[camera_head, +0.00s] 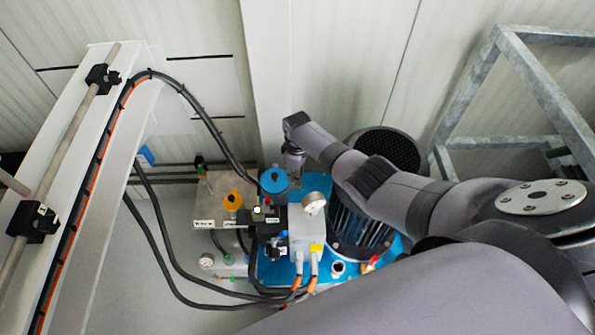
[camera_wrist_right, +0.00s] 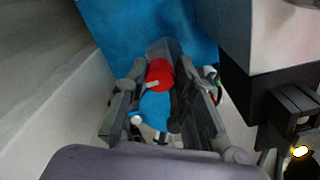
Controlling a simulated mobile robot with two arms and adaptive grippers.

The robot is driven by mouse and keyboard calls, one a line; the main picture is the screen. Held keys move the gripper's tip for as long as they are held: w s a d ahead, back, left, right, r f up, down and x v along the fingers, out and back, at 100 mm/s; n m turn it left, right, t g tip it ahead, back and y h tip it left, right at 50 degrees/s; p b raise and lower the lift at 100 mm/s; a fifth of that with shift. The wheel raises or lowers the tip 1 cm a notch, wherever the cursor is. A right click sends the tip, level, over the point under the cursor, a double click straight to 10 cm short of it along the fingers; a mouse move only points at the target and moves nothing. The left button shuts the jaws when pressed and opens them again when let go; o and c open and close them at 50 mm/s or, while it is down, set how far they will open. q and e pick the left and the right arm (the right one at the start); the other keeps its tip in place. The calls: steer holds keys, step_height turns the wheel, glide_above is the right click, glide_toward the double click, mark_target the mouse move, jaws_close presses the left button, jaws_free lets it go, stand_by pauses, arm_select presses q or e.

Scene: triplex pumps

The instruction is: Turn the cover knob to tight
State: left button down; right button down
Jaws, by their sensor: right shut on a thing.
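My right gripper (camera_head: 293,160) reaches down at the back of the blue pump unit, its fingers small and partly hidden. In the right wrist view its two fingers (camera_wrist_right: 164,75) stand on either side of a red, round part (camera_wrist_right: 160,73) with a pale mark, which I take to be the cover knob. The gripper is shut on it. A blue part (camera_wrist_right: 155,105) shows between the fingers, close to the red one. The knob's exact setting cannot be read. In the head view the knob cannot be made out. My left gripper is out of view.
A blue cylinder (camera_head: 273,180), a pressure gauge (camera_head: 314,203) and a grey block (camera_head: 309,231) stand close to the gripper. Black hoses (camera_head: 170,240) loop at the left. A dark ribbed motor (camera_head: 355,225) lies beneath my right arm. A metal frame (camera_head: 550,85) stands at the right.

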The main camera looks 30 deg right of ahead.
steer(key=shift+m, duration=0.5)
steer(key=c, duration=1.3)
jaws_free()
steer(key=shift+c, duration=0.2)
steer(key=shift+r, duration=0.1)
step_height(320, 180, up, 12)
